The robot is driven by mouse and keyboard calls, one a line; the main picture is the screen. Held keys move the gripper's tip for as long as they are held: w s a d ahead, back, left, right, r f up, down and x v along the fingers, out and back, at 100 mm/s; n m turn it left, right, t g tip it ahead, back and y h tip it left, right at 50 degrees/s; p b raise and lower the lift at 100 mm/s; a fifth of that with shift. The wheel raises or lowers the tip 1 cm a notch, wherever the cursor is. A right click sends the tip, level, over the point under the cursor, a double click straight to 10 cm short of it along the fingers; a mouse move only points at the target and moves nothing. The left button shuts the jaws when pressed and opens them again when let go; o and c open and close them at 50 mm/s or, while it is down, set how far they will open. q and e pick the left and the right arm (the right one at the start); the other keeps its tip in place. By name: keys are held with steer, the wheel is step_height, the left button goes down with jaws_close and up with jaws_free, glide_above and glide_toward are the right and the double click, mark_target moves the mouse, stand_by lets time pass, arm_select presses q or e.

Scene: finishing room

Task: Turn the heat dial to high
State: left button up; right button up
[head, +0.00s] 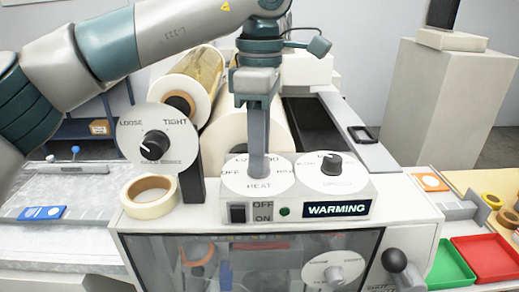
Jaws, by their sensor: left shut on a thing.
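The heat dial (240,181) is a white round plate marked HEAT on the sloped top of the machine's control box, with OFF at its left. The lettering along its top and right is partly covered. My left gripper (259,165) comes down from above onto the middle of this dial and is shut on its knob. The fingers hide the knob, so I cannot tell where its pointer stands. A display (337,209) on the box front reads WARMING. My right gripper is not in view.
Beside the heat dial is a second dial (331,168) with a black knob. A tension dial (157,146) marked LOOSE and TIGHT stands at left, above a tape roll (149,195). An OFF/ON switch (238,213) and green light sit below. Red (487,257) and green trays lie at right.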

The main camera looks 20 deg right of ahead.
arm_select(q)
steer(key=o, duration=1)
steer(key=shift+o, duration=0.2)
steer(key=shift+r, duration=0.45)
step_height(320, 180, up, 17)
steer(key=shift+w+d+f, duration=0.15)
steer(key=shift+w+f, duration=0.05)
steer(key=shift+w, duration=0.05)
